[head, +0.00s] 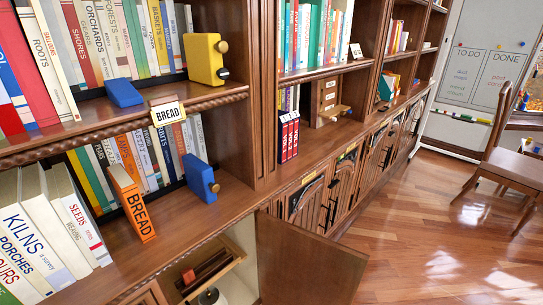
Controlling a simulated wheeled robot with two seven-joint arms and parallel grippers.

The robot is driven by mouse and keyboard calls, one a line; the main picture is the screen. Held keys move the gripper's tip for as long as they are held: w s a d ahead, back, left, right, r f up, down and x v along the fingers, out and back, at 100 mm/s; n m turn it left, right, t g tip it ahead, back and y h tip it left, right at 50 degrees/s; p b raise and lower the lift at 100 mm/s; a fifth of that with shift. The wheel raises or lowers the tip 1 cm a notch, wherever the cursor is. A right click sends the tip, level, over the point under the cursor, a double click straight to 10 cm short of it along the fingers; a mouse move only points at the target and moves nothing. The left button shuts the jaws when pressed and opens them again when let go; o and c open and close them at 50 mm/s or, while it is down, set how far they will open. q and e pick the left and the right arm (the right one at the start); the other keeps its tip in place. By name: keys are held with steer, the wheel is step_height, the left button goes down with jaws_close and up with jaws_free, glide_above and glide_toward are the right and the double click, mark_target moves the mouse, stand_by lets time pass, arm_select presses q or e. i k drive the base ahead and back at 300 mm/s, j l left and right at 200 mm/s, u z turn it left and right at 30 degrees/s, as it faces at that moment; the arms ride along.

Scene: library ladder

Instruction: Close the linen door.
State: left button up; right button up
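A brown wooden cabinet door (308,262) stands wide open at the bottom centre, swung out from the lower cupboard over the floor. No label naming it as the linen door can be read on it. The open compartment (235,262) to its left shows a pale inner wall, a wooden tray (208,272) and a dark round knob-like item on something white. The door's lower part is cut off by the frame. Neither of my grippers is in view.
Bookshelves with books, a BREAD book (134,205) and blue and yellow bookends (205,59) stand above the ledge. More lower doors (341,188) with small label plates run to the right, apparently shut. A chair (500,165) and a whiteboard (484,75) stand right. The wooden floor (425,245) is clear.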

mark_target(299, 266)
steer(key=i+l+u, duration=0.25)
steer(key=l+u, duration=0.2)
steer(key=i+l+u, duration=0.15)
steer(key=l+u, duration=0.3)
steer(key=l, duration=0.25)
steer(key=l+u, duration=0.4)
steer(key=l, duration=0.2)
steer(key=l+u, duration=0.45)
steer(key=l, duration=0.25)
steer(key=k+l+u, duration=0.1)
steer(key=l+u, duration=0.35)
steer(key=l, duration=0.2)
steer(key=k+l+u, duration=0.25)
steer(key=l+u, duration=0.2)
steer(key=l, duration=0.15)
